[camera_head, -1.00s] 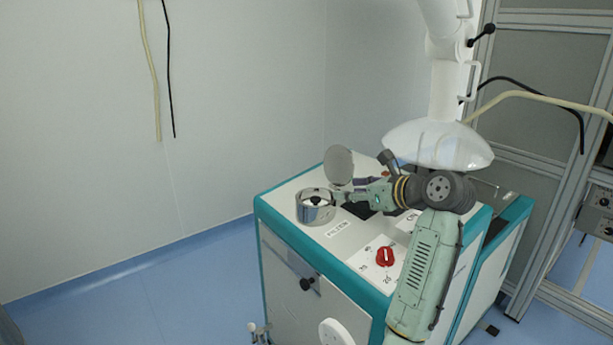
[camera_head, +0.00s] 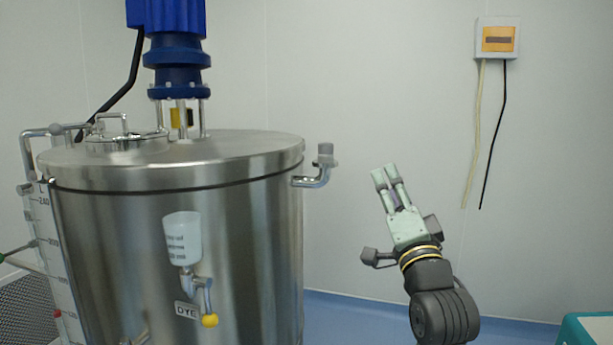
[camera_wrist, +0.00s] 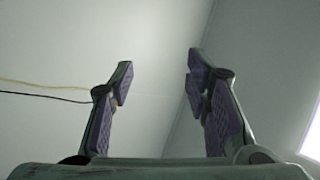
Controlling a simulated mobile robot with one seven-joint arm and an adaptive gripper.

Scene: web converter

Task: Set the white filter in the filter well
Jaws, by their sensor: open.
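My gripper (camera_head: 384,172) is raised in the air to the right of a big steel tank, with its fingers pointing up. In the wrist view its two padded fingers (camera_wrist: 160,75) stand apart with nothing between them, against bare wall and ceiling. I cannot make out the white filter or the filter well in either current view.
The steel tank (camera_head: 240,230) fills the left, with a blue motor (camera_head: 178,50) on top, a white cup (camera_head: 183,238) above a yellow-knobbed tap and a side pipe (camera_head: 318,175) towards my arm. A wall box (camera_head: 497,38) hangs at upper right. The space around my gripper is clear.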

